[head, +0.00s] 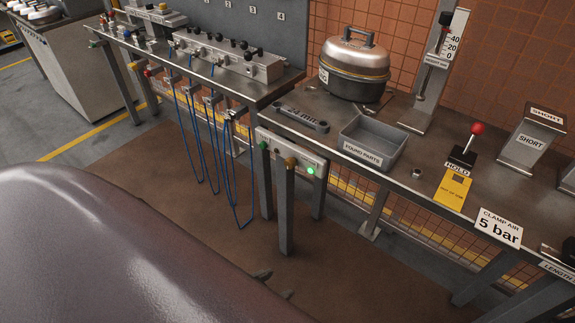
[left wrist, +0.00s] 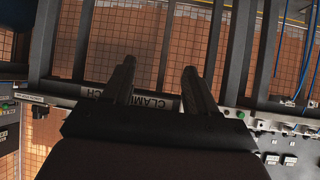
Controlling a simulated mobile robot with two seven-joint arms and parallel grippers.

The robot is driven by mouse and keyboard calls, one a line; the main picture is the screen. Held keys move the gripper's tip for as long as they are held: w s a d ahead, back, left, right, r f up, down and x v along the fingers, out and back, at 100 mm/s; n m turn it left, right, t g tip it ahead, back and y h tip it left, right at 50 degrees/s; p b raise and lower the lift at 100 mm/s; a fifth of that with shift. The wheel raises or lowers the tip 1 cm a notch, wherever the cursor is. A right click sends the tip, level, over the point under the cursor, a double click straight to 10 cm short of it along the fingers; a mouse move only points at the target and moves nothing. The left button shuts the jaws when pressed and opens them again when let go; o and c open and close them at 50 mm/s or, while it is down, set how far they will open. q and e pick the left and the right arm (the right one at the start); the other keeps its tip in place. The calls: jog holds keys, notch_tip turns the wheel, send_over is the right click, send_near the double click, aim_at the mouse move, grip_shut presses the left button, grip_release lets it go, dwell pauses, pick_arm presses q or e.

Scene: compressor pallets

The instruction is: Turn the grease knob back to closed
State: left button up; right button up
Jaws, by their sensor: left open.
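I cannot pick out the grease knob for certain, as no readable label marks it. A small panel (head: 300,150) on the near edge of the bench carries a brown knob (head: 291,162), a green button (head: 264,146) and a lit green lamp (head: 311,170). The brown knob's setting is too small to tell. My left gripper (head: 274,284) barely shows past my large arm link, low over the floor and apart from the panel. In the left wrist view its two fingers (left wrist: 158,68) are spread with nothing between them. My right gripper is not in view.
Blue hoses (head: 212,160) hang below the left bench. Grey legs (head: 285,215) stand under the panel.

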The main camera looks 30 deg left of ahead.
pick_arm(q)
jog(key=shift+f, duration=0.1)
jog(key=m+t+y+b, duration=0.3)
jog(key=m+t+b, duration=0.8)
jog(key=m, duration=2.5)
send_near(288, 165)
notch_tip(288, 165, up, 3)
jog(key=w+g+b, duration=0.3)
jog(key=g+b, duration=0.1)
jog(key=shift+w+a, duration=0.15)
jog(key=shift+w, duration=2.85)
jog(key=c, duration=1.1)
